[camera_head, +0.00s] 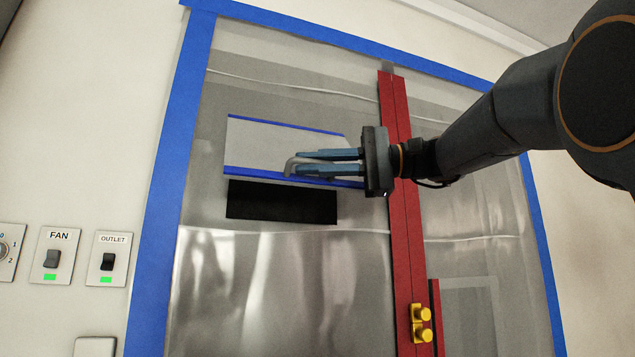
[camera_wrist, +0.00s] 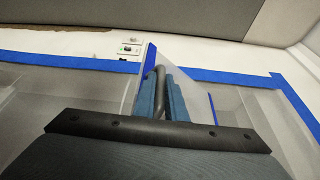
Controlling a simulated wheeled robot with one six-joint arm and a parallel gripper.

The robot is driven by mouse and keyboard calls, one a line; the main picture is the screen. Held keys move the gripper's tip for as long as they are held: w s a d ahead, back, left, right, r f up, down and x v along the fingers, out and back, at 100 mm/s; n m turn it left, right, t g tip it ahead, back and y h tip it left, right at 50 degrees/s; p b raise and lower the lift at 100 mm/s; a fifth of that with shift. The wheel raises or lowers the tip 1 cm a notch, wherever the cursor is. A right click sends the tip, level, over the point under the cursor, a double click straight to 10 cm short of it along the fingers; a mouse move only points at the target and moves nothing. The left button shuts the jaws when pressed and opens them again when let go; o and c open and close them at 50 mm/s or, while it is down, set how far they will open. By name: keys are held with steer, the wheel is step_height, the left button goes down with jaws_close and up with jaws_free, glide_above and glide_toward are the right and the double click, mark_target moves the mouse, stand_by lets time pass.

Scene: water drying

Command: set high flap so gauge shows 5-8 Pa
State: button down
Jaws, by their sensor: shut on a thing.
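The high flap (camera_head: 262,137) is a pale translucent panel with blue upper and lower edges, set in the plastic sheet. A black opening (camera_head: 280,202) shows just below its lower edge. My gripper (camera_head: 300,163) is at the flap's lower right part, its blue fingers shut on a bent grey handle (camera_head: 290,168). In the wrist view, the handle (camera_wrist: 160,78) stands between the fingers, with the flap (camera_wrist: 148,62) behind it. My fingers hide part of the flap. No gauge is in view, so no pressure reading can be seen.
Blue tape (camera_head: 182,140) frames the plastic sheet. A red vertical zip strip (camera_head: 402,230) with yellow pulls (camera_head: 421,324) runs right of the flap. FAN (camera_head: 52,259) and OUTLET (camera_head: 107,262) switches with green marks are on the left wall.

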steer(key=shift+s+r, duration=0.45)
steer(key=shift+r, duration=0.05)
steer(key=c, duration=1.8)
jaws_free()
steer(key=shift+s+r, duration=0.15)
steer(key=shift+s, duration=0.1)
steer(key=shift+w, duration=0.2)
steer(key=shift+d, duration=0.1)
steer(key=d, duration=0.2)
steer(key=d+b, duration=0.1)
steer(key=d, duration=0.2)
steer(key=d+b, duration=0.1)
steer(key=d, duration=0.1)
steer(key=shift+s+d, duration=0.35)
